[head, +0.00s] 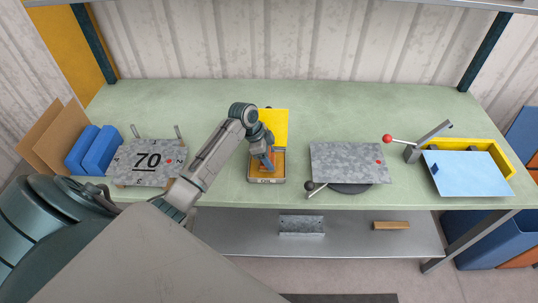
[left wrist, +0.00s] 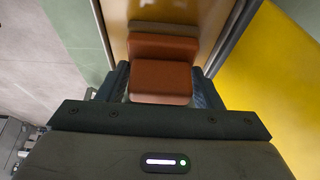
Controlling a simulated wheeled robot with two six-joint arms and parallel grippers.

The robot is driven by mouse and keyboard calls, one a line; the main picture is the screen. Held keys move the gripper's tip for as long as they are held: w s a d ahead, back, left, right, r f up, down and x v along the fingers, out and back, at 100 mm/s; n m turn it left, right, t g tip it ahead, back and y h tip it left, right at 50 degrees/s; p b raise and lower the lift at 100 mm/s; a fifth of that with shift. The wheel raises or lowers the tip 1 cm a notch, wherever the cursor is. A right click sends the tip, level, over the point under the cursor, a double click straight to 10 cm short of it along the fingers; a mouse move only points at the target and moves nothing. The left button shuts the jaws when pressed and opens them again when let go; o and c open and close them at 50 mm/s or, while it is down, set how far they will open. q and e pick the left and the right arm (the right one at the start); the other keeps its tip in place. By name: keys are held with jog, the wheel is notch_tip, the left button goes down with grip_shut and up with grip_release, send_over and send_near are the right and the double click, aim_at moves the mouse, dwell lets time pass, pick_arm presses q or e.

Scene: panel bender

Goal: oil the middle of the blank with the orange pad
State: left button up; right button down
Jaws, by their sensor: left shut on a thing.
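The orange pad (left wrist: 160,83) is a reddish-orange block held between the fingers of my left gripper (left wrist: 160,92) in the left wrist view. In the head view my left gripper (head: 268,164) points down into a shallow tray marked OIL (head: 267,181), with an amber floor. I cannot tell whether the pad touches the tray floor. A grey mottled sheet (head: 345,160) with a red dot lies on a dark round base right of the tray. A light blue sheet (head: 475,175) lies at the yellow bender. Which sheet is the blank is not marked. My right gripper is not in view.
Levers with a red knob (head: 387,139) and a dark knob (head: 309,186) stick out. The back of the green bench (head: 340,105) is clear.

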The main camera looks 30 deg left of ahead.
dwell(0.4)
pick_arm(q)
jog(key=shift+r, duration=3.45)
